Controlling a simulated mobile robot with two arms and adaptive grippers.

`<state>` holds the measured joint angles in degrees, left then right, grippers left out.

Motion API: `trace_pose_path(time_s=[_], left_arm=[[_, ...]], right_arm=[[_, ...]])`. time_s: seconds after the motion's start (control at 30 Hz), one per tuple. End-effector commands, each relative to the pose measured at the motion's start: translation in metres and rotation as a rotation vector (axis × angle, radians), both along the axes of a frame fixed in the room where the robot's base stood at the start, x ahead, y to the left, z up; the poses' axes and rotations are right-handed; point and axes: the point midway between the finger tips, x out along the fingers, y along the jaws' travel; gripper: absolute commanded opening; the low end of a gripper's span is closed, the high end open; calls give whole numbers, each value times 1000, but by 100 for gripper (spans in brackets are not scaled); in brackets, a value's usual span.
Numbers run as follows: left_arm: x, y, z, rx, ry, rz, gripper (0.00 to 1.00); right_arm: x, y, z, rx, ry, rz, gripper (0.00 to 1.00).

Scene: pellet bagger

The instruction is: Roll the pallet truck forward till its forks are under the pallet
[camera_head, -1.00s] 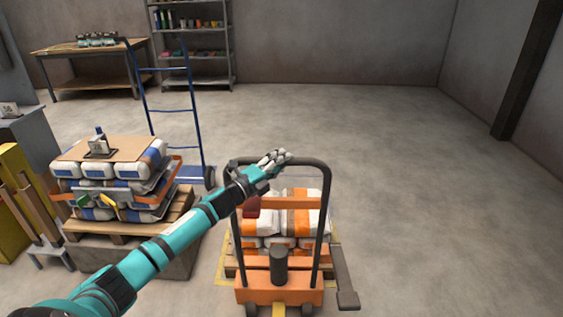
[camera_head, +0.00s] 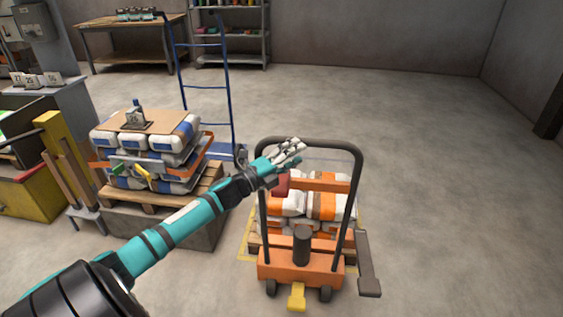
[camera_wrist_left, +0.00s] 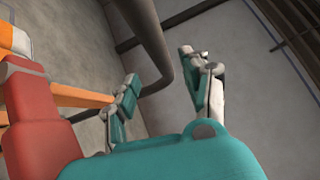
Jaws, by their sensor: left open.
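The orange pallet truck (camera_head: 300,268) stands low at the centre right, with a dark tubular handle frame (camera_head: 355,190) rising from it. Just beyond it, white and orange bags (camera_head: 325,205) sit on a wooden pallet (camera_head: 256,240), mostly hidden behind the truck. The forks are hidden, so I cannot tell how far under the pallet they reach. My left gripper (camera_head: 292,152) is open at the upper left of the handle frame. In the left wrist view, the dark tube (camera_wrist_left: 148,30) passes by the spread fingers (camera_wrist_left: 160,78); contact cannot be told. My right gripper is out of view.
Left of the truck, a second wooden pallet (camera_head: 150,195) carries white and blue bags on a grey block. A blue hand truck (camera_head: 205,85) stands behind it. A grey pedal-like arm (camera_head: 367,265) sticks out right of the truck. The floor to the right is clear.

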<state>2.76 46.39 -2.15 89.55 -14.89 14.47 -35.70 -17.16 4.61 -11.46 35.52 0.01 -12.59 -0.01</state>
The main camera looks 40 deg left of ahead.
Motion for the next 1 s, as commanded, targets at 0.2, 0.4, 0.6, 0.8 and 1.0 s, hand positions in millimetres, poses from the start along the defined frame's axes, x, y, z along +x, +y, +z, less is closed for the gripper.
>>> trace_pose_path(time_s=[0.2,0.4,0.6,0.8,1.0], left_arm=[[-36,9,-7,1,3,-1,48],[-49,12,-7,1,0,-1,48],[-50,12,-7,1,0,-1,48],[-50,12,-7,1,0,-1,48],[-50,12,-7,1,0,-1,48]], right_arm=[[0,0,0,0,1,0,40],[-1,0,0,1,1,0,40],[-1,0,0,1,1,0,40],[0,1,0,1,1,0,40],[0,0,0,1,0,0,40]])
